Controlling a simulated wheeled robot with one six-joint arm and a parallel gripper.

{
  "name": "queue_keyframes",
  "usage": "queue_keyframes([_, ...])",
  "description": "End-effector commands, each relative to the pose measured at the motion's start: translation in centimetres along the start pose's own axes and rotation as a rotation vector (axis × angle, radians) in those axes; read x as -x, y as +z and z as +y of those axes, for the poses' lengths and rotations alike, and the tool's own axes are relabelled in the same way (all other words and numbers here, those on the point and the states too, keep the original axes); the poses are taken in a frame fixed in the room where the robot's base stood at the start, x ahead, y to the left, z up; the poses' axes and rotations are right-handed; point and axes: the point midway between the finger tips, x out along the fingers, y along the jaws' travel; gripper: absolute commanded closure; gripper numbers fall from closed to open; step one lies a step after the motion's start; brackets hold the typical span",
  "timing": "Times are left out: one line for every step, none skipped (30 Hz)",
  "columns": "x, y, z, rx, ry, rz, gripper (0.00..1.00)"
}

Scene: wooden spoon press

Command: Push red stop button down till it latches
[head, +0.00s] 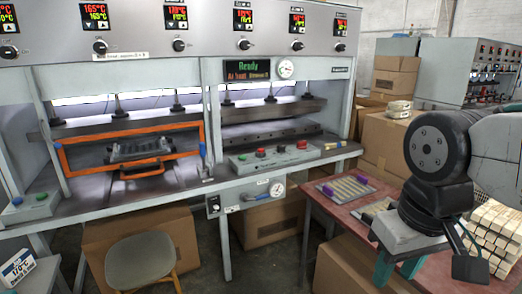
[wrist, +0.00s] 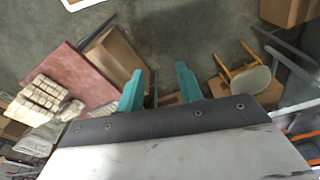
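The grey control box (head: 275,164) sits on the press bench's front ledge, right of centre in the head view. It carries a red button (head: 301,145) at its right end and another red button (head: 260,152) nearer its left; I cannot tell which is the stop button or whether either is latched. A dark button (head: 281,149) sits between them. My gripper (head: 397,272) hangs at the lower right, well apart from the box, pointing down. In the wrist view its teal fingers (wrist: 160,88) are spread, with nothing between them. The buttons are not seen in the wrist view.
A red table (head: 340,207) with a slatted tray (head: 346,189) stands between my gripper and the box. Stacked wooden pieces (head: 495,230) lie at the right. A stool (head: 142,262) stands before the press. An orange-framed press opening (head: 130,150) is at left.

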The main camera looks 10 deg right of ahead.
Motion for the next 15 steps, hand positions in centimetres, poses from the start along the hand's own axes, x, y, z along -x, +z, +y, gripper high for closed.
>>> queue_keyframes([0.00,0.00,0.00,0.000,0.000,0.000,0.64])
queue_keyframes([0.00,0.00,0.00,0.000,0.000,0.000,0.64])
queue_keyframes([0.00,0.00,0.00,0.000,0.000,0.000,0.64])
queue_keyframes([0.00,0.00,0.00,0.000,0.000,0.000,0.69])
queue_keyframes([0.00,0.00,0.00,0.000,0.000,0.000,0.78])
queue_keyframes([0.00,0.00,0.00,0.000,0.000,0.000,0.89])
queue_keyframes([0.00,0.00,0.00,0.000,0.000,0.000,0.97])
queue_keyframes([0.00,0.00,0.00,0.000,0.000,0.000,1.00])
queue_keyframes([0.00,0.00,0.00,0.000,0.000,0.000,1.00])
queue_keyframes([0.00,0.00,0.00,0.000,0.000,0.000,1.00])
queue_keyframes([0.00,0.00,0.00,0.000,0.000,0.000,1.00])
queue_keyframes([0.00,0.00,0.00,0.000,0.000,0.000,1.00])
queue_keyframes([0.00,0.00,0.00,0.000,0.000,0.000,1.00])
queue_keyframes([0.00,0.00,0.00,0.000,0.000,0.000,1.00])
queue_keyframes([0.00,0.00,0.00,0.000,0.000,0.000,1.00])
